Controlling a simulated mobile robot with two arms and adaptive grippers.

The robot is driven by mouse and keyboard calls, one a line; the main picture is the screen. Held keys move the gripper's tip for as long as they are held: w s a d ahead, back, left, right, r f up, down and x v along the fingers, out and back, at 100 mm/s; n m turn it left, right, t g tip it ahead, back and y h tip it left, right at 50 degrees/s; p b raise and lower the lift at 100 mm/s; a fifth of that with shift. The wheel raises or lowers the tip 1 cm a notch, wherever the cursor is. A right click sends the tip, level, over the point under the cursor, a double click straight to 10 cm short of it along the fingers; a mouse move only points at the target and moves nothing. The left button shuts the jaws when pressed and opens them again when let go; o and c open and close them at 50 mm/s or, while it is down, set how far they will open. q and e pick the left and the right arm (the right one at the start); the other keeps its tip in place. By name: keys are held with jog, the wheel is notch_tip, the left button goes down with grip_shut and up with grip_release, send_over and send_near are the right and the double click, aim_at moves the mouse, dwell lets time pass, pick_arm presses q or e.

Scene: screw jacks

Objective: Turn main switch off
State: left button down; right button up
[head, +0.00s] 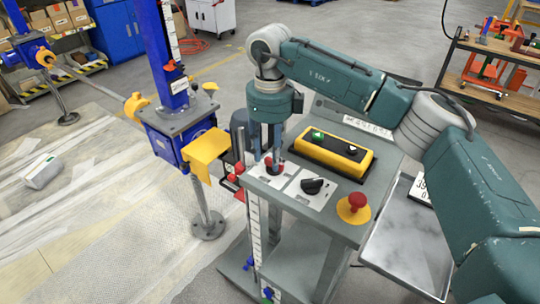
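The control panel top (345,230) belongs to a grey stand near the middle. On it are a red knob (280,168) on a white plate and a black rotary knob (312,186) on another white plate. No readable label shows which knob is the main switch. My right gripper (268,156) points down over the red knob, with its fingertips at or just above it. The fingers partly hide the knob, so I cannot tell whether they grip it. My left gripper is not in view.
A yellow box with green and black buttons (334,153) lies behind the knobs. A red mushroom button (356,201) on a yellow base is at the panel's right. A blue screw jack (179,134) with a yellow bracket (206,147) stands close at left. A metal tray (405,247) is at right.

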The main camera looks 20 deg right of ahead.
aim_at(270, 160)
notch_tip(270, 160, up, 11)
dwell(0.3)
jog(key=shift+s+f, duration=0.1)
jog(key=shift+f, duration=0.05)
